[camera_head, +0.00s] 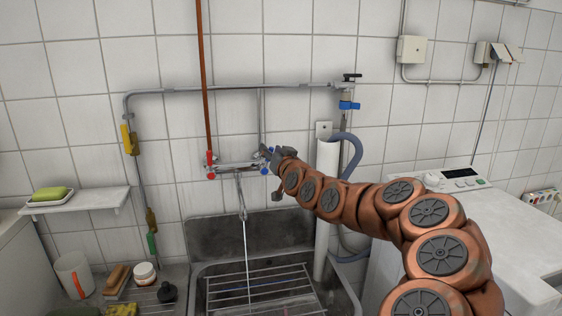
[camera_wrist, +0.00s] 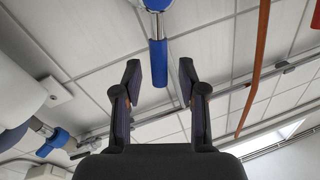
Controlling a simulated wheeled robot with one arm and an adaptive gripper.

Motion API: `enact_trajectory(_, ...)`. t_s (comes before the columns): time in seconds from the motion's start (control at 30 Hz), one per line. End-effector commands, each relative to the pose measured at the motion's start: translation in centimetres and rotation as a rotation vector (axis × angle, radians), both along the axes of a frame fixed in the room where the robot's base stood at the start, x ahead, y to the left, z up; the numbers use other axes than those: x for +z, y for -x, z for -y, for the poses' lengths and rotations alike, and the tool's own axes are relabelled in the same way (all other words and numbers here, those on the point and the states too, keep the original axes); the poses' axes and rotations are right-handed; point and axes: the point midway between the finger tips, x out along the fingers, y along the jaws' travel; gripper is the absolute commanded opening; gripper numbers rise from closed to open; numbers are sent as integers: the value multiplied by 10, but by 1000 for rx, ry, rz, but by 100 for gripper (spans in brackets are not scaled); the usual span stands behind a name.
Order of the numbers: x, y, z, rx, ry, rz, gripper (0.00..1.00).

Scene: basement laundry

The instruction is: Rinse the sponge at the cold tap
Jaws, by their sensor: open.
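The cold tap's blue lever (camera_wrist: 158,62) stands between my gripper's two fingers (camera_wrist: 160,84) in the wrist view, with a gap on both sides. My gripper (camera_head: 270,158) is open at the right end of the wall mixer in the head view, partly covering the blue handle (camera_head: 264,171). The spout (camera_head: 241,200) hangs over the sink (camera_head: 205,270). A thin pale stream (camera_head: 247,255), which looks like running water, falls from it to the rack. A yellow sponge-like block (camera_head: 122,310) lies on the counter at lower left, cut by the frame edge.
A red handle (camera_head: 211,176) is at the mixer's left end. A wire rack (camera_head: 265,285) is in the sink. A white standpipe (camera_head: 326,205) and blue-grey hose stand right of the sink. A green bar (camera_head: 50,193) lies on the shelf. A mug, brush and jar crowd the left counter.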

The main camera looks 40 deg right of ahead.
Motion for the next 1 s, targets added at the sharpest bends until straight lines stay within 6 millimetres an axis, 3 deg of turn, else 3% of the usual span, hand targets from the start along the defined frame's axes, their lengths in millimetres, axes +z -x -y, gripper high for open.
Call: enact_trajectory(1.0, -6, 98, -30, -2, -1, -1, 41)
